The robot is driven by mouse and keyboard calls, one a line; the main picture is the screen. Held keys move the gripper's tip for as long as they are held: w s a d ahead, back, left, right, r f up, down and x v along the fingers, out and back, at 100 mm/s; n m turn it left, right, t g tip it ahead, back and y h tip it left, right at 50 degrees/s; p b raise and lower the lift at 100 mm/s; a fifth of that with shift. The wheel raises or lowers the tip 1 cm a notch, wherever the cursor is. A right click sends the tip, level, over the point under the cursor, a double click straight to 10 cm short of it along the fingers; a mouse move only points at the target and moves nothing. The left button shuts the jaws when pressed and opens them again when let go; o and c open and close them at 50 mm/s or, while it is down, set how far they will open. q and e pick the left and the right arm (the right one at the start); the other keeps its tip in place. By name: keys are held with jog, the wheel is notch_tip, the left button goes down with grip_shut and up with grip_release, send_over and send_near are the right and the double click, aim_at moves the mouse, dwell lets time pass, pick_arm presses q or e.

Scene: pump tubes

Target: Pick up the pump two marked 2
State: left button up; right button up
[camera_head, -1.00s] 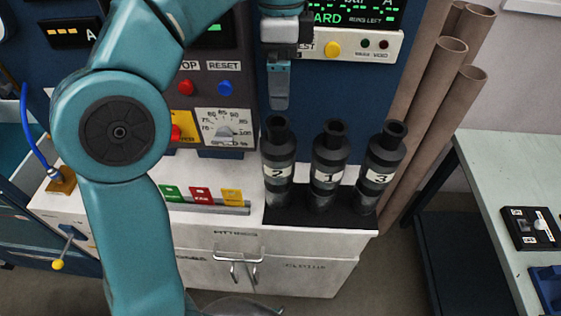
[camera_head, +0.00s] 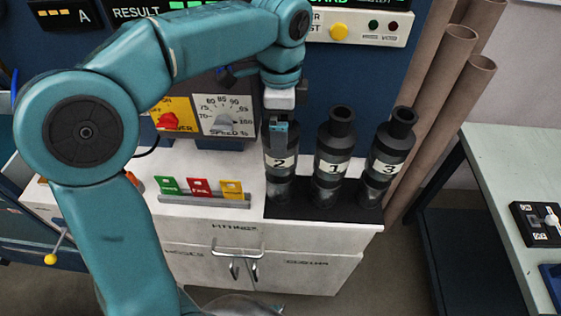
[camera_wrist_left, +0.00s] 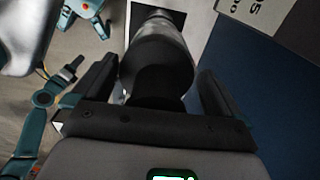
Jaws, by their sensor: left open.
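Pump 2 (camera_head: 281,165) is a dark upright cylinder with a clear lower part and a white band marked 2. It stands at the left end of the row on the black mat (camera_head: 308,211). My left gripper (camera_head: 279,128) is at its top, covering its neck in the head view. In the left wrist view, the open fingers (camera_wrist_left: 157,78) stand on either side of the pump (camera_wrist_left: 158,62), with a gap visible beside it. Pump 1 (camera_head: 335,146) and pump 3 (camera_head: 392,150) stand upright to its right. My right gripper is not in view.
The white cabinet (camera_head: 200,222) carries the mat and a rail of green, red and yellow tags (camera_head: 203,188). A dial panel (camera_head: 223,115) is behind. Brown tubes (camera_head: 452,90) lean at the right, beside a pale table (camera_head: 490,170).

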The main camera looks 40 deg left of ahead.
pick_arm(q)
jog(key=shift+f, duration=0.4)
jog(key=shift+s+d+r, duration=0.1)
jog(key=shift+s+d, duration=0.15)
jog(key=shift+s, duration=0.1)
jog(key=shift+w+a, duration=0.2)
jog(key=shift+w, duration=0.05)
jog(key=c, duration=0.5)
jog(key=shift+s+d, duration=0.1)
jog(key=c, duration=1.1)
jog(key=shift+r, duration=0.1)
grip_shut()
jog(key=shift+w, duration=0.2)
